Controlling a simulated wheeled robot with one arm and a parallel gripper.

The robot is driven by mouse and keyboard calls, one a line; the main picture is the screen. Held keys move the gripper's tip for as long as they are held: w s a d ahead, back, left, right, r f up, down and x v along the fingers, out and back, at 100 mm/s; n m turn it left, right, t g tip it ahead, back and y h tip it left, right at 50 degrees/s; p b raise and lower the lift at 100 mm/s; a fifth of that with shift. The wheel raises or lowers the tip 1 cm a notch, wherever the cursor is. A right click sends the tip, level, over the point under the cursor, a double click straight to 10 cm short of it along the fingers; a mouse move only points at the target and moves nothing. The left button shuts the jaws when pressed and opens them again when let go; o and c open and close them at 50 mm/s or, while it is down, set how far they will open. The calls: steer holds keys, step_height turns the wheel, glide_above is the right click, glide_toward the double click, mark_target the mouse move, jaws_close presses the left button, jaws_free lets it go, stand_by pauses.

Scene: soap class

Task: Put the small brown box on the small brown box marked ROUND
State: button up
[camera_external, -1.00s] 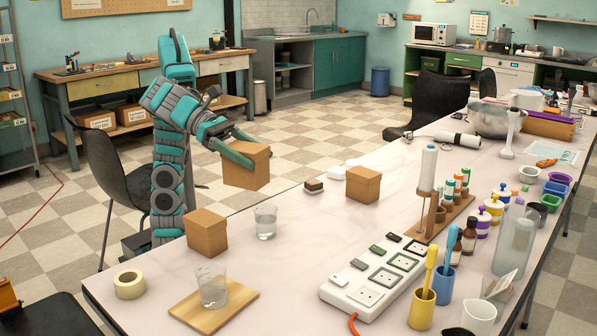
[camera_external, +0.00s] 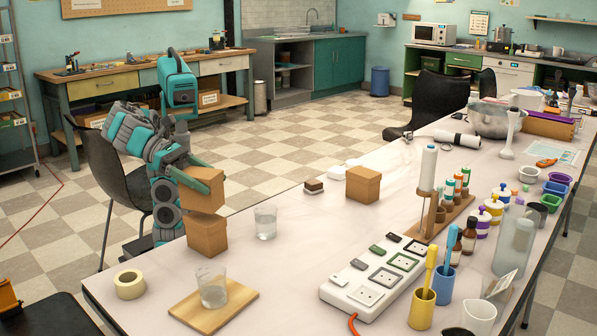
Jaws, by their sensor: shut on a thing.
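My gripper (camera_external: 200,178) is shut on a small brown box (camera_external: 204,198) at the left of the table. The held box is over another small brown box (camera_external: 206,237) and looks slightly tilted. Its bottom edge meets the lower box's top in the picture; I cannot tell whether they touch or a small gap is left. A third small brown box (camera_external: 363,186) stands apart near the table's far edge. No ROUND marking is readable on any of these boxes from this view.
A glass of water (camera_external: 265,222) stands close to the right of the lower box. Another glass (camera_external: 212,290) on a wooden board (camera_external: 240,301) and a tape roll (camera_external: 129,284) are in front. A black chair (camera_external: 118,183) stands behind my arm.

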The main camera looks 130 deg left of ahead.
steer(key=shift+f, duration=1.25)
steer(key=shift+f+b, duration=0.2)
steer(key=shift+b, duration=0.15)
steer(key=o, duration=1.4)
steer(key=shift+r, duration=0.2)
steer(key=shift+s+d+r+p, duration=0.1)
steer(key=shift+s+p, duration=0.05)
steer(key=shift+p, duration=0.15)
steer(key=v, duration=1.1)
steer(key=shift+s+d, duration=0.15)
steer(key=shift+s, duration=0.1)
